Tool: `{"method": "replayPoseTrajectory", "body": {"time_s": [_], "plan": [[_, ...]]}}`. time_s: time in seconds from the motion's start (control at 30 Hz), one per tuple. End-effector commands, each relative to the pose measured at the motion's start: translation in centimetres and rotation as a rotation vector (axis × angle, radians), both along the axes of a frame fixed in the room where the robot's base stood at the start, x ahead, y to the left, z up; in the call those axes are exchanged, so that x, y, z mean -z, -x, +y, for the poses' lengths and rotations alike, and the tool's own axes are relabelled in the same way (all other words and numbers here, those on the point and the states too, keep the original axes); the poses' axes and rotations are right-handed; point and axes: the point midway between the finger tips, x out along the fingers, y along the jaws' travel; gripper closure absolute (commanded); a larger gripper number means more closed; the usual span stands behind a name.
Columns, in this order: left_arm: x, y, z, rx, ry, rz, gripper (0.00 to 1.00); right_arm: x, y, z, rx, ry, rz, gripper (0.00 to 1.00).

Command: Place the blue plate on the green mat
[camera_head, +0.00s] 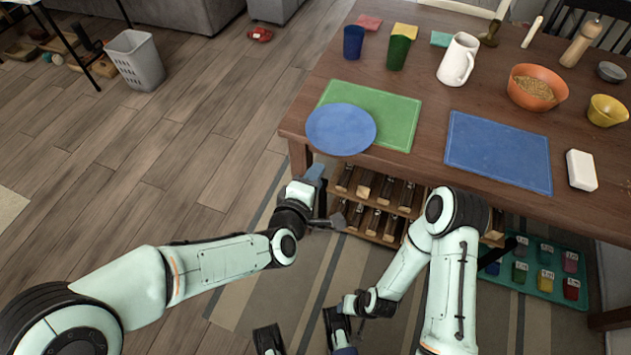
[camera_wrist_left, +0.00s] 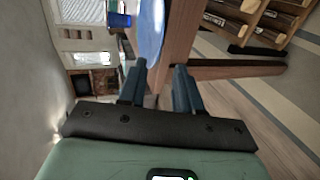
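The round blue plate (camera_head: 341,129) lies at the table's near left edge, partly over the near left corner of the green mat (camera_head: 398,122) and partly past the table edge. My left gripper (camera_head: 316,172) is just below the plate's near rim in the head view. In the left wrist view its two blue fingers (camera_wrist_left: 160,72) are apart with nothing held, and the plate (camera_wrist_left: 151,28) shows edge-on just beyond the fingertips.
A blue mat (camera_head: 498,151) lies right of the green one. A blue cup (camera_head: 353,42), green cup (camera_head: 398,52), white pitcher (camera_head: 458,60) and orange bowl (camera_head: 536,88) stand behind. A wooden rack (camera_head: 375,203) is under the table.

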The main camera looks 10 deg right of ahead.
Motion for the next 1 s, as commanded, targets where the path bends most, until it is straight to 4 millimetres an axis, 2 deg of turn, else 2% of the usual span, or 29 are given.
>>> {"method": "replayPoseTrajectory", "body": {"time_s": [0.37,0.47,0.57,0.67,0.7,0.73,0.8,0.87,0.9,1.0], "plan": [[-0.1,-0.1,0.1,0.0,-0.001,0.0,0.66,0.0,0.1,0.0,-0.001,-0.001,0.002,0.57],[1.5,-0.3,0.8,-0.002,-0.035,0.014,0.66,0.0,0.1,0.0,-0.001,-0.001,0.002,0.57],[6.2,-0.5,3.3,0.004,-0.143,0.055,0.66,0.0,0.1,0.0,-0.001,-0.001,0.002,0.57],[13.9,0.4,7.7,0.032,-0.314,0.135,0.66,0.0,0.1,0.0,-0.001,-0.001,0.002,0.57],[17.3,1.4,9.8,0.056,-0.388,0.176,0.66,0.0,0.1,0.0,-0.001,-0.001,0.002,0.57],[19.8,2.3,11.5,0.078,-0.442,0.211,0.66,0.0,0.1,0.0,-0.001,-0.001,0.002,0.57],[25.2,5.3,15.1,0.141,-0.552,0.292,0.66,0.0,0.1,0.0,-0.001,-0.001,0.002,0.57],[29.2,8.3,17.9,0.205,-0.625,0.361,0.66,0.0,0.1,0.0,-0.001,-0.001,0.002,0.57],[31.4,10.5,19.5,0.249,-0.664,0.405,0.66,0.0,0.1,0.0,-0.001,-0.001,0.002,0.57],[35.4,15.7,22.4,0.357,-0.724,0.494,0.66,0.0,0.1,0.0,-0.001,-0.001,0.002,0.57]]}}
